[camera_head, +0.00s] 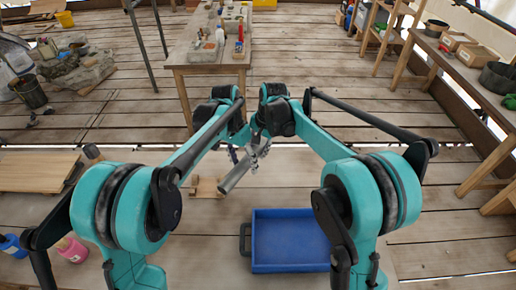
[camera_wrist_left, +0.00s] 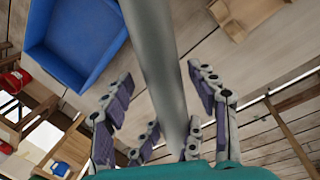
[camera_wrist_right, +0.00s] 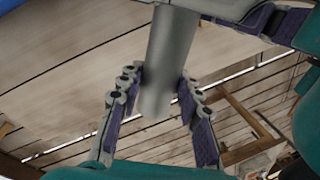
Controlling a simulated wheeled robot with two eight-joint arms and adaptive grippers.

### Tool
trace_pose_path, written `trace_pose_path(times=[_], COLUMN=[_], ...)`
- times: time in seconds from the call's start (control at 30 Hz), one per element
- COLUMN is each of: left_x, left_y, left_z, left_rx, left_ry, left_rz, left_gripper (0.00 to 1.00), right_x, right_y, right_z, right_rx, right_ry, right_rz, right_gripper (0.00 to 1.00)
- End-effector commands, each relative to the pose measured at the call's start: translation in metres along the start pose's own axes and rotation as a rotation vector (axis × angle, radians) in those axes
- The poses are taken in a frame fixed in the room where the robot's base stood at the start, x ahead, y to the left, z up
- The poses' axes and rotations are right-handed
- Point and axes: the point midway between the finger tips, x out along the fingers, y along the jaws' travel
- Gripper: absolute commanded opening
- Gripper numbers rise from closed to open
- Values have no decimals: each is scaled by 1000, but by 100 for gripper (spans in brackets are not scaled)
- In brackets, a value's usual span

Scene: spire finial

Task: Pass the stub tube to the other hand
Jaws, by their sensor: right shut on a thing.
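The stub tube (camera_head: 236,175), a grey metal cylinder, is held tilted in the air between my two hands, left of the blue tray. In the right wrist view, the fingers of my right gripper (camera_wrist_right: 158,92) close on both sides of the tube (camera_wrist_right: 172,48) near its end. In the left wrist view, the tube (camera_wrist_left: 160,65) runs down between the spread fingers of my left gripper (camera_wrist_left: 165,115), with gaps on both sides. In the head view, my left gripper (camera_head: 244,157) and right gripper (camera_head: 261,146) are close together and overlap, so their contacts are hard to see.
A small wooden piece (camera_head: 207,188) lies beside the tube. A wooden board (camera_head: 40,172) is at the left, near a pink cup (camera_head: 72,250).

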Motion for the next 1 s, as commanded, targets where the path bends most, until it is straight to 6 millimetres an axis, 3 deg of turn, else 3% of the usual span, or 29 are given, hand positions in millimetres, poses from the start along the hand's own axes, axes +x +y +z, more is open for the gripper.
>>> trace_pose_path(times=[0.2, 0.33, 0.7, 1.0], left_x=[-1, -13, -90, -119], left_y=[0, -1, -1, 0], left_z=[0, 0, 0, 0], left_rx=[-1, -2, -2, -1], left_ry=[0, 0, 0, 0], left_rz=[-1, -1, 0, 0], left_gripper=[59, 59, 59, 59], right_x=[0, 0, 0, 0], right_y=[0, 0, 0, 0], right_z=[0, 0, 0, 0], right_rx=[1, 1, 1, 1], right_ry=[0, 0, 0, 0], right_rz=[1, 1, 1, 1], right_gripper=[0, 0, 0, 0])
